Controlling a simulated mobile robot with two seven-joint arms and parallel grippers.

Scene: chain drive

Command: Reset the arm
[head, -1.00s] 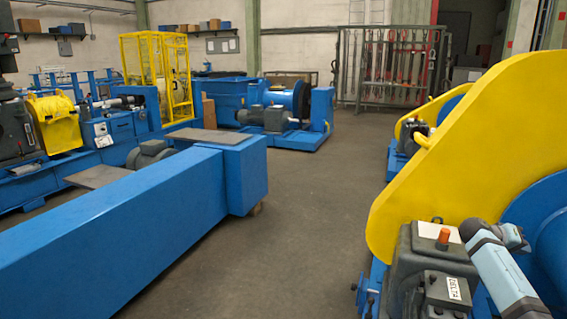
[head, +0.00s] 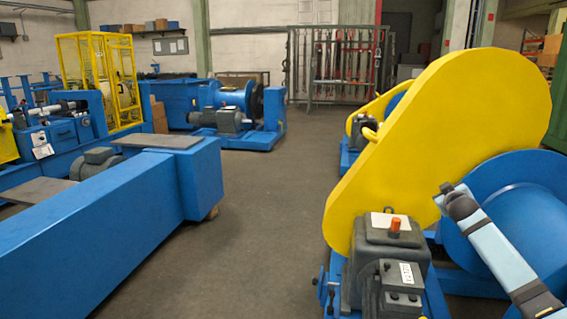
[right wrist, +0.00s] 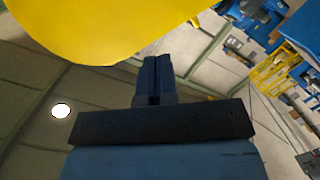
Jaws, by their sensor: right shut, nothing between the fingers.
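My right arm (head: 490,240) comes in from the lower right in the head view, raised in front of a blue drum. In the right wrist view my right gripper (right wrist: 157,62) is shut, its two fingers together with nothing between them. A large yellow chain guard (head: 440,140) stands left of and behind the arm in the head view. It also fills the top left of the right wrist view (right wrist: 110,25). My left gripper is not in view.
A grey gearbox (head: 390,245) with an orange cap (head: 395,225) stands below the guard. The blue drum (head: 515,215) is at the right. A long blue beam (head: 110,235) runs along the left. The grey floor (head: 260,215) between them is clear.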

